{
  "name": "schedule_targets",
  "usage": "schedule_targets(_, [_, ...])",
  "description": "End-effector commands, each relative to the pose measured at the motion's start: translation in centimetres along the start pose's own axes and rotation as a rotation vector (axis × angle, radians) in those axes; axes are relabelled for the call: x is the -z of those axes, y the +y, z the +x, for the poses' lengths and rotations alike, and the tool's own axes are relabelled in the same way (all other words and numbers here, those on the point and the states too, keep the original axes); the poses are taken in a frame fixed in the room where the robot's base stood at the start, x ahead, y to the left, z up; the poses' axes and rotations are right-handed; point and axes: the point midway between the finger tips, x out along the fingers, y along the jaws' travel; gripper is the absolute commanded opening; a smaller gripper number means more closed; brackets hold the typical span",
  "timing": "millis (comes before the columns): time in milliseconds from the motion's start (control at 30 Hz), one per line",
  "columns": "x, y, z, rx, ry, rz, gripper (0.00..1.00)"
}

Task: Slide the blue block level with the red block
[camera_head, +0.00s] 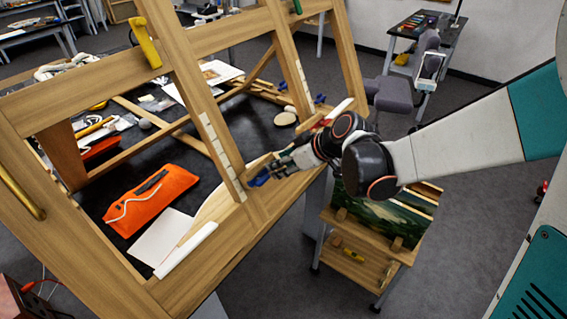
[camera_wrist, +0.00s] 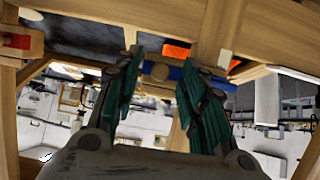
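The blue block (camera_head: 260,178) sits on the lower bar of the wooden frame, beside an upright, in the head view. In the wrist view the blue block (camera_wrist: 180,73) lies across the view beyond my fingertips, with a round brown knob (camera_wrist: 160,71) on it. My gripper (camera_head: 272,170) is at the block; in the wrist view its two teal fingers (camera_wrist: 162,72) stand apart either side of the knob, with visible gaps. Contact cannot be told. The red block (camera_wrist: 22,40) is at the upper left of the wrist view; in the head view a small red patch (camera_head: 327,122) shows beside my wrist, mostly hidden.
The wooden frame (camera_head: 190,265) has several slanting uprights, one with pale marks (camera_head: 215,140). Behind it a dark table holds an orange pouch (camera_head: 150,198) and papers. A small wooden cart with a painting (camera_head: 385,215) stands below my arm.

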Motion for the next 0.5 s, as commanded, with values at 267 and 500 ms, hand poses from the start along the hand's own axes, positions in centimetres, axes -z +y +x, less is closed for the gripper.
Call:
schedule_targets(267, [0.0, 0.0, -0.6, -0.001, 0.0, 0.0, 0.38])
schedule_targets(500, [-0.1, 0.0, -4.0, -0.001, 0.0, 0.002, 0.38])
